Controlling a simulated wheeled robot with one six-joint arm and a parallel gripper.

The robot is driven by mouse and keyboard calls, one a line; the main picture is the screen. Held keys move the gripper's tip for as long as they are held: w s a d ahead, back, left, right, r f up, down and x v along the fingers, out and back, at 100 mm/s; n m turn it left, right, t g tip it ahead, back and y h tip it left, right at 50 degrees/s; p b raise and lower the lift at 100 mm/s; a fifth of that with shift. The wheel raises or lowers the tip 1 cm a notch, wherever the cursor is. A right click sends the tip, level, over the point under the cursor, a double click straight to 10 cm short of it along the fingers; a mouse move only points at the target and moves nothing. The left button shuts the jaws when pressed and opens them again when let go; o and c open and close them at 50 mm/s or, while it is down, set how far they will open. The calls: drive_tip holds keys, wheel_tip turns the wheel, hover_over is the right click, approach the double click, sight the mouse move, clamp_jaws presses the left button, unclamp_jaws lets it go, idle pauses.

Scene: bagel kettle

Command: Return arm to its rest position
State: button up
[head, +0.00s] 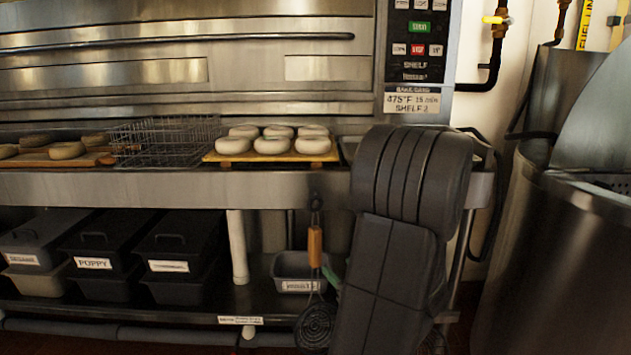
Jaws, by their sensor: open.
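My arm shows as thick dark grey links in the right middle of the head view, in front of the steel counter (110,188). The arm appears folded, with a ribbed joint at the top and a long link running down. My gripper does not show in this view, so nothing at its jaws can be seen. The arm hides part of the counter's right end and the shelf below it.
A wooden board (213,158) with several pale bagels stands beside a wire basket (165,142). Another board (40,160) is at left. A skimmer (315,245) hangs below the counter edge. A steel kettle (560,260) stands right.

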sight(314, 247)
drive_tip(key=b+x, duration=0.1)
drive_tip(key=x, duration=0.5)
drive_tip(key=b+x, duration=0.1)
drive_tip(key=x, duration=0.5)
drive_tip(key=shift+w+a+r, duration=0.1)
drive_tip(key=shift+a+r, duration=0.05)
drive_tip(key=shift+r, duration=0.05)
drive_tip(key=s, duration=0.2)
drive_tip(key=shift+s+r, duration=0.3)
drive_tip(key=shift+r, duration=0.05)
drive_tip(key=shift+s, duration=0.3)
